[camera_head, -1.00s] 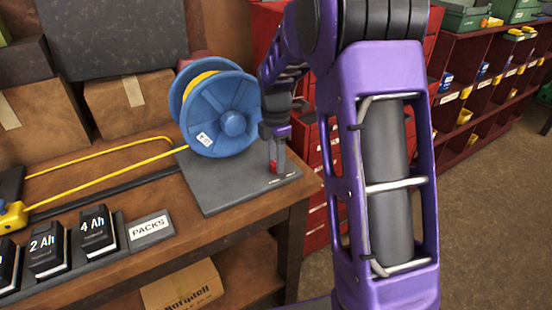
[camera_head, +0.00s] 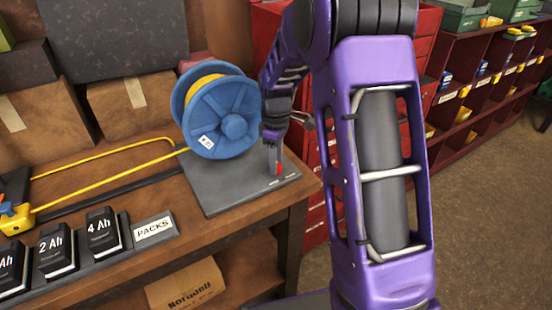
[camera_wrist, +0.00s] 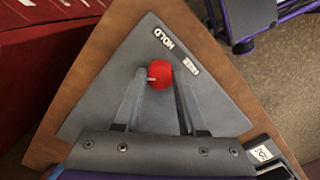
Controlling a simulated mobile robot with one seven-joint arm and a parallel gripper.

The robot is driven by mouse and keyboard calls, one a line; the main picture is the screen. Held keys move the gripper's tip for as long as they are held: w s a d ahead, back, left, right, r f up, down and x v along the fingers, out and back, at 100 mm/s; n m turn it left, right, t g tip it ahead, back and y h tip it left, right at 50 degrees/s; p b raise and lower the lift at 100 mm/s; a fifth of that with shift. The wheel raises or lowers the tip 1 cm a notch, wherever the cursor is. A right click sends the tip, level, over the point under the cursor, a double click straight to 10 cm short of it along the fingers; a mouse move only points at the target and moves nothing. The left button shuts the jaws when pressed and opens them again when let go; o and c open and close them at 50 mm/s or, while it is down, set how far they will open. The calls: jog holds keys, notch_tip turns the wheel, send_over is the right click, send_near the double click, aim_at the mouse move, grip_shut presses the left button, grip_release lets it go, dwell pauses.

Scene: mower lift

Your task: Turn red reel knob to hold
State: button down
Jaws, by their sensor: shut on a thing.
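The red reel knob (camera_wrist: 161,77) sits near the corner of a grey base plate (camera_wrist: 108,98), between my gripper's two fingers. A small pale pointer shows on the knob's left side in the wrist view. My gripper (camera_head: 274,164) points down and is shut on the knob, which shows in the head view (camera_head: 279,168) as a red patch by the fingers. A white HOLD label (camera_wrist: 164,39) and a second small label (camera_wrist: 191,66), hard to read, lie on the plate beyond the knob. The blue reel (camera_head: 222,118) with yellow cord stands on the same plate, left of my gripper.
A yellow cord (camera_head: 110,186) runs left along the wooden bench (camera_head: 185,222). Battery packs (camera_head: 102,230) and a PACKS sign (camera_head: 154,229) lie at the front left. Cardboard boxes (camera_head: 112,108) stand behind. Red drawers and shelves are at the right.

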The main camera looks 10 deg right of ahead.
jog(key=m+p, duration=0.1)
jog(key=m, duration=0.4)
jog(key=shift+m, duration=0.3)
dwell(0.4)
jog(key=shift+c, duration=2.4)
grip_release()
notch_tip(320, 180, up, 17)
jog(key=p, duration=0.1)
jog(key=shift+r+p, duration=0.2)
jog(key=shift+p, duration=0.2)
